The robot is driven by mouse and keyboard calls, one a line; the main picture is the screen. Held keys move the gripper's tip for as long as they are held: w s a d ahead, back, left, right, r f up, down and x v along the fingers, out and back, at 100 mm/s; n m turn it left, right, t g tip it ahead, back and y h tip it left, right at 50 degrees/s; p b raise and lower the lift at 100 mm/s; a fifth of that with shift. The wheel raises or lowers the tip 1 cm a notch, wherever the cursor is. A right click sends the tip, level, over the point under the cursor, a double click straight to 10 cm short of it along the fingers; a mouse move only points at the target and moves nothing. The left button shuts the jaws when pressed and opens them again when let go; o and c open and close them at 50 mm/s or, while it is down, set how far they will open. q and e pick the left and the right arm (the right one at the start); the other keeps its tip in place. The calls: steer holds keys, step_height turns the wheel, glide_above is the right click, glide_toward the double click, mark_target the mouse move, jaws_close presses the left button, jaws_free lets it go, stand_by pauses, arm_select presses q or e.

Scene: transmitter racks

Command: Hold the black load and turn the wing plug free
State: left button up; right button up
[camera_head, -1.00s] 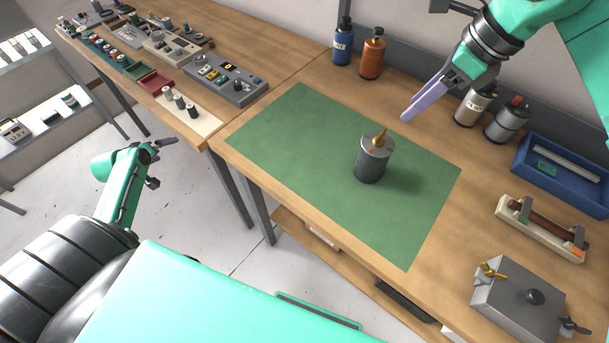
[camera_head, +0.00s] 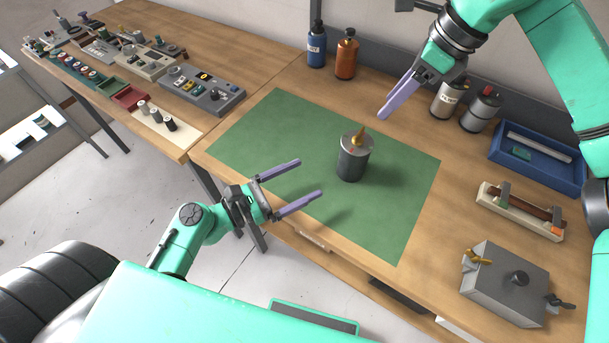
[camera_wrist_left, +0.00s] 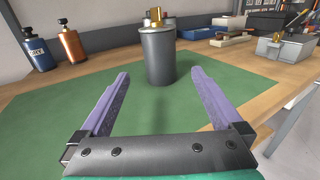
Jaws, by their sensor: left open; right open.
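The black load (camera_head: 352,164) is a dark grey cylinder standing upright on the green mat (camera_head: 265,135). The brass wing plug (camera_head: 358,136) sits on its top. My left gripper (camera_head: 311,178) is open and empty, left of the load and over the mat's near edge, with its fingers pointing toward it. In the left wrist view the load (camera_wrist_left: 158,58) stands beyond and between the open fingers, apart from them, with the plug (camera_wrist_left: 156,16) at the top. My right gripper (camera_head: 383,116) is above the mat's far edge, behind and right of the load, pointing down-left; it touches nothing.
Blue (camera_head: 316,50) and orange (camera_head: 346,58) bottles stand at the back. Two canisters (camera_head: 447,100), a blue tray (camera_head: 540,163), a cream holder (camera_head: 520,212) and a grey box (camera_head: 503,284) are on the right. The mat around the load is clear.

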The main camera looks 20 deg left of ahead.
mark_target(342, 160)
arm_select(q)
steer(key=x, duration=1.4)
steer(key=shift+w+d+f, duration=0.1)
steer(key=shift+w, duration=0.15)
jaws_close()
